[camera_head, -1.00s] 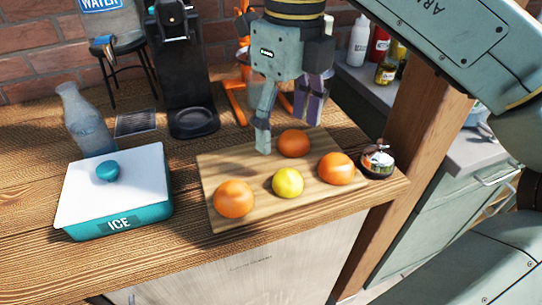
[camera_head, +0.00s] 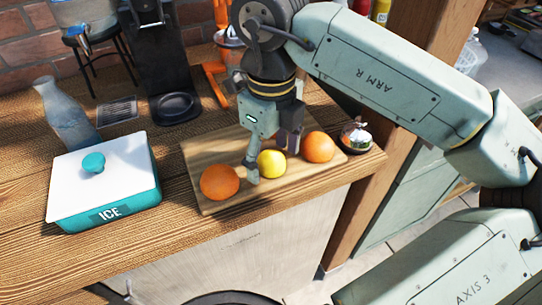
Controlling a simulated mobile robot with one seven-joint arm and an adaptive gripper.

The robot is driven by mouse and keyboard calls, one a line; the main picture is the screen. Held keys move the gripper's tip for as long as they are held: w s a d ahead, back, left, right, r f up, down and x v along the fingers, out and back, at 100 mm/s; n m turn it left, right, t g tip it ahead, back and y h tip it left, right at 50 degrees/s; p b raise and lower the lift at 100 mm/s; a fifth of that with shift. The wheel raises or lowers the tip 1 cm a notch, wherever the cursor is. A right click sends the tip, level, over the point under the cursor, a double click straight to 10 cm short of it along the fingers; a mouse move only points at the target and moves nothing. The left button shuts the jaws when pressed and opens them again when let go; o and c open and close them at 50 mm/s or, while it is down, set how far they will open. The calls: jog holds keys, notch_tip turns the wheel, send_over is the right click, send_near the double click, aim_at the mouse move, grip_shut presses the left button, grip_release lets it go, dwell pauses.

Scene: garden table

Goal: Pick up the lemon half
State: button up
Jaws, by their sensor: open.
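A yellow lemon half (camera_head: 270,163) lies on the wooden cutting board (camera_head: 214,204), between two oranges. My gripper (camera_head: 272,166) is open and points down at the board. One finger is to the left of the lemon half, and the other is behind and to its right. The lemon half shows between them; I cannot tell whether either finger touches it.
One orange (camera_head: 220,183) lies left of the gripper and another orange (camera_head: 318,147) lies close on its right. A silver bell (camera_head: 356,136) stands at the board's right end. A white and teal ice box (camera_head: 105,185) and a glass bottle (camera_head: 66,116) stand at the left.

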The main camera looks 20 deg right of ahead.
jog(key=shift+c, duration=0.4)
jog(key=c, duration=1.2)
jog(key=shift+r, duration=0.15)
